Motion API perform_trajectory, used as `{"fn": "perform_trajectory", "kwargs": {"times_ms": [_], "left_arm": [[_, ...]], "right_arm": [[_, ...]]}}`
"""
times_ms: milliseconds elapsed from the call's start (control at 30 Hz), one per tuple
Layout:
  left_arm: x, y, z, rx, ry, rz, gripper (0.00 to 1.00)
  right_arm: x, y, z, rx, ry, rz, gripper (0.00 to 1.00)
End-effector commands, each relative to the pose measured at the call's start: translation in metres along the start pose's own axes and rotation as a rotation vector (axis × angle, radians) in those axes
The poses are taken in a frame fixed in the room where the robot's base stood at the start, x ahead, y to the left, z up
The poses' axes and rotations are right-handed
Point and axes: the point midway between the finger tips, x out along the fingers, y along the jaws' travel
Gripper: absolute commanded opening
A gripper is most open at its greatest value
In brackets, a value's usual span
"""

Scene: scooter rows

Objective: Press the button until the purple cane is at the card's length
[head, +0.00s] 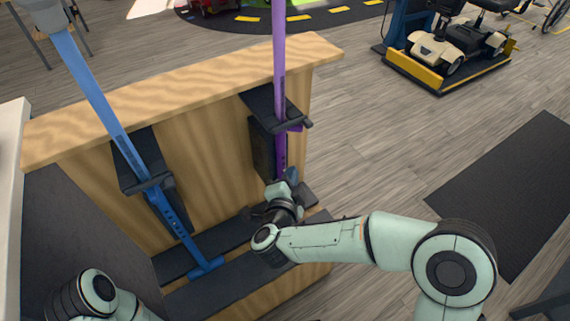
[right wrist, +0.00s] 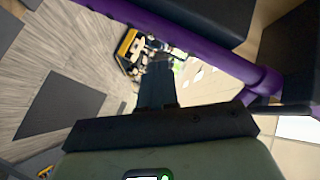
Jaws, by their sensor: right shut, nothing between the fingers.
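The purple cane (head: 279,60) stands upright in a dark holder (head: 270,105) at the right part of the wooden stand. A row of small dark marks or holes shows on its lower shaft. My right gripper (head: 289,178) is beside the cane's lower shaft, below the holder; its hand partly hides the cane's foot. In the right wrist view the dark fingers (right wrist: 158,85) are together and empty, with the purple cane (right wrist: 175,32) crossing above them. I cannot make out the button or a card. My left arm shows at the lower left, its gripper out of view.
A blue cane (head: 95,95) leans in a second holder (head: 142,165) to the left. The wooden stand (head: 190,80) and its dark base ledge (head: 235,280) border the work area. A scooter (head: 455,45) stands at the upper right.

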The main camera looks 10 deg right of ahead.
Motion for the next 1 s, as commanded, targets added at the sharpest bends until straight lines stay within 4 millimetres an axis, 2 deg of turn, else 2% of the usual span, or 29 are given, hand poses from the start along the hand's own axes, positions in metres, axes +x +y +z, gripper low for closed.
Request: {"fn": "perform_trajectory", "kwargs": {"times_ms": [233,700,1000], "left_arm": [[-0.001,0.000,0.000,0.000,0.000,0.000,0.43],[-0.008,0.002,0.000,0.000,0.002,0.001,0.43],[-0.008,0.002,0.000,0.000,0.002,0.001,0.43]], "right_arm": [[-0.003,0.003,-0.003,-0.001,0.001,0.001,0.00],[-0.033,0.024,-0.025,-0.001,0.001,0.002,0.00],[-0.035,0.026,-0.025,0.000,0.001,0.002,0.00]]}}
